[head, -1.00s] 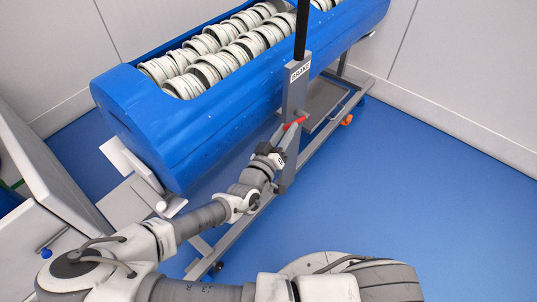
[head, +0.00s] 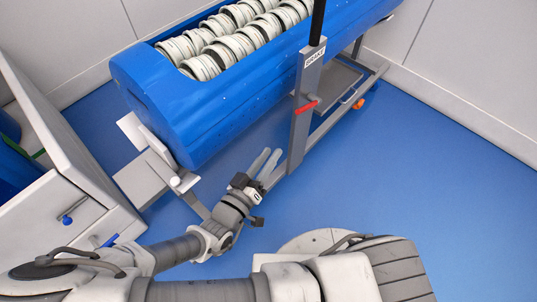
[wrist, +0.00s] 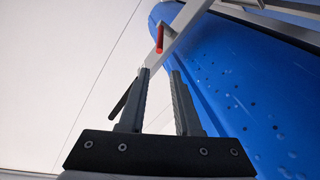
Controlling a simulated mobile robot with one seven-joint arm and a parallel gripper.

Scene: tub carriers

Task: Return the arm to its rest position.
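My arm reaches up from the bottom of the head view. My gripper (head: 268,163) is beside the foot of the grey post on the blue tub carrier's frame, with its two fingers apart and nothing visible between them. In the wrist view my gripper (wrist: 158,85) also shows parted, empty fingers. A red brake handle (head: 306,107) sticks out of the grey post (head: 302,125), above and right of the fingers, apart from them. The red handle shows beyond the fingertips in the wrist view (wrist: 159,39).
The blue tub (head: 215,125) holds rows of pale ringed items and rests on a grey wheeled frame (head: 325,127). A grey-white cabinet (head: 75,170) stands at left. The blue floor (head: 440,190) at right is clear. Pale walls stand behind.

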